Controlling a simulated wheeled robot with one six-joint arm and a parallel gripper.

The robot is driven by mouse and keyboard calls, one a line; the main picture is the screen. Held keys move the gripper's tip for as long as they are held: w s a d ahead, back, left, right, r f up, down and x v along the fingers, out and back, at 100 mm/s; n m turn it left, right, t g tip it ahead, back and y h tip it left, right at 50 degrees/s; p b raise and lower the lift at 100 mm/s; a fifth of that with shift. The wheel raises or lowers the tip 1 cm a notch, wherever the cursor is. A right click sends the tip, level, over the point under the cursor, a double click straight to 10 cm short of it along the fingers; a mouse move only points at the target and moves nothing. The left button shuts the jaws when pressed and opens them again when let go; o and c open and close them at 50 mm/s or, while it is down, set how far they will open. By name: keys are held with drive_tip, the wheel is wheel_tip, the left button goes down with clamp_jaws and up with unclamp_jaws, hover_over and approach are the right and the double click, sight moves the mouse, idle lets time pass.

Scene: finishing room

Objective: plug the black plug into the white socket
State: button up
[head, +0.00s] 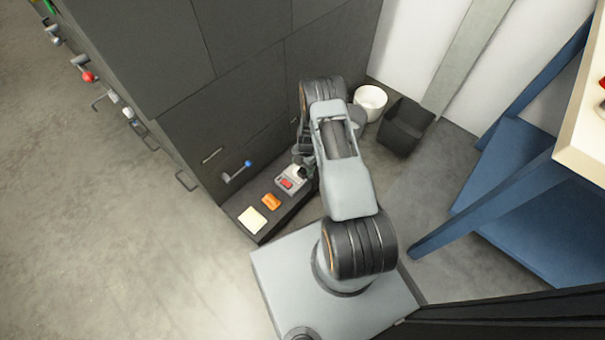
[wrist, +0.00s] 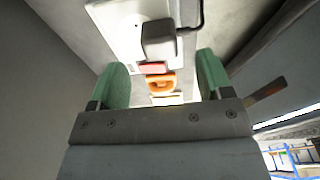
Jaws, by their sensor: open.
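A black plug (wrist: 158,40) with a dark cord running off to the upper right shows in the wrist view. It is over or against a white plate (wrist: 112,22), which looks like the white socket. I cannot tell whether the plug is seated in it. My gripper (wrist: 162,72) is open, its two green fingers spread, with the plug ahead of the gap and apart from both fingers. In the head view, the pale plate (head: 281,177) with a red part lies on a low dark ledge, and my arm hides most of the gripper.
An orange item (head: 270,202) and a cream block (head: 252,220) lie on the ledge. A blue-tipped lever (head: 247,164) juts from the dark cabinet (head: 185,60) beside it. A white pot (head: 370,101) and a black bin (head: 404,126) stand behind my arm. Blue framing (head: 525,165) is at right.

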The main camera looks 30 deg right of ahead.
sight(303, 171)
drive_tip(key=shift+s+a+f+b, duration=0.15)
drive_tip(key=shift+f+b, duration=0.55)
drive_tip(key=shift+f, duration=0.6)
drive_tip(key=shift+w+a+f+b, duration=0.15)
drive_tip(key=shift+f+b, duration=0.55)
drive_tip(key=shift+f, duration=0.6)
drive_tip(key=shift+s, duration=0.1)
drive_tip(key=c, duration=0.8)
drive_tip(key=shift+r, duration=0.1)
